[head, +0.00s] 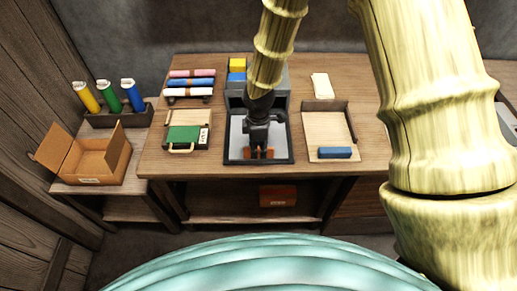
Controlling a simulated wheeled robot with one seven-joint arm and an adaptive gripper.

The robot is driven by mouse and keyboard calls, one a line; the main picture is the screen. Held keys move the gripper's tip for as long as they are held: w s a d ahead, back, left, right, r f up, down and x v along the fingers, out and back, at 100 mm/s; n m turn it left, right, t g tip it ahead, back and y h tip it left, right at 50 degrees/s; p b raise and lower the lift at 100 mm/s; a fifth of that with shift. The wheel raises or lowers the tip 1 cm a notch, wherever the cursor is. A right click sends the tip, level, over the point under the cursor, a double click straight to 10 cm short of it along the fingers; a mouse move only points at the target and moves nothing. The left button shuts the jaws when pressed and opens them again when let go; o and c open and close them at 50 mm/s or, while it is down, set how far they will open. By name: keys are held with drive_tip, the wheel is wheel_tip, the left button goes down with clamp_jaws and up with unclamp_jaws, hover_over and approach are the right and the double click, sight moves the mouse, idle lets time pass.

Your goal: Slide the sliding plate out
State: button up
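A green plate (183,134) with a pale yellow handle (181,150) lies in a wood and dark frame on the left of the table; it looks like the sliding plate, but I cannot be sure. The handle points to the near side. My gripper (258,153) is to the right of it, apart from it, pointing down over a dark-rimmed tray (231,159). Orange-brown patches show at its fingertips; I cannot tell whether they are finger pads or a held piece. My arm hides part of the grey box behind.
The wooden table (153,161) also bears rolled cloths (191,82) at the back left, a grey box (279,94), and a wooden tray (323,130) with a blue block (335,153). An open carton (97,159) and bottles (109,98) stand on the lower left table.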

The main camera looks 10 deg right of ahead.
wheel_tip(320, 180, up, 11)
drive_tip(key=shift+f, duration=0.2)
idle(0.3)
idle(0.3)
drive_tip(key=s+f+m+y+b, duration=0.1)
drive_tip(key=s+f+m, duration=0.3)
drive_tip(key=s+f, duration=0.45)
drive_tip(key=s+f+m+y+b, duration=0.1)
drive_tip(key=s+f+m, duration=0.35)
drive_tip(key=f, duration=0.65)
drive_tip(key=s+d+f+m+h, duration=0.1)
drive_tip(key=s+d+f+m, duration=0.2)
drive_tip(key=s+f, duration=0.3)
drive_tip(key=s+d+f+m+h+b, duration=0.1)
drive_tip(key=s+d+f+m, duration=0.3)
drive_tip(key=s, duration=0.7)
drive_tip(key=shift+s+d+f, duration=0.25)
drive_tip(key=shift+d+f, duration=0.45)
drive_tip(key=shift+f, duration=0.25)
